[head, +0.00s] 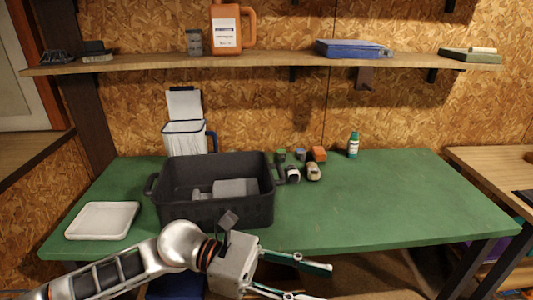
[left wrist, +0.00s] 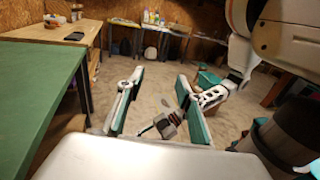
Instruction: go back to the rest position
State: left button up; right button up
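My left gripper (head: 318,283) is at the front edge of the green table, low in the head view. Its two fingers with teal pads are spread apart. In the left wrist view the left gripper (left wrist: 160,108) also shows open, with nothing held and the floor behind it. A pale arm link of mine stands at the upper right of the left wrist view. Metal and teal parts below it may belong to my right gripper, but I cannot tell its state. The right gripper does not show in the head view.
The green table (head: 390,205) bears a black crate (head: 215,210) with grey items inside, a white tray lid (head: 102,220), a white bin (head: 185,140), several small items and a green bottle (head: 353,145). Its right half is clear. A shelf (head: 270,61) runs above. A wooden table (head: 490,170) stands right.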

pick_arm(q)
jog(key=w+a+r+n+t+h, duration=0.15)
jog(key=w+n+t+h, duration=0.65)
jog(key=n, duration=0.9)
jog(key=w+a+f+n+t+y, duration=0.2)
jog(key=a+f+n+t+y, duration=0.35)
jog(key=n, duration=0.35)
jog(key=w+a+f+n+t+y, duration=0.35)
jog(key=f+n+t+y, duration=0.3)
jog(key=n, duration=0.35)
jog(key=s+a+f+n+g+y, duration=0.1)
jog(key=s+a+f+n+y, duration=0.2)
jog(key=f, duration=0.6)
jog(key=s+a+f+n+g+y, duration=0.2)
jog(key=s+a+f+n+y, duration=0.1)
jog(key=s+a+f+n, duration=0.4)
jog(key=s+a+f+n+g+y, duration=0.1)
jog(key=s+a+f+n+y, duration=0.3)
jog(key=f, duration=0.6)
jog(key=s+a+n, duration=0.2)
jog(key=a, duration=0.1)
jog(key=shift+a+f+n+g, duration=0.15)
jog(key=shift+f+n+g, duration=0.15)
jog(key=shift+n, duration=0.1)
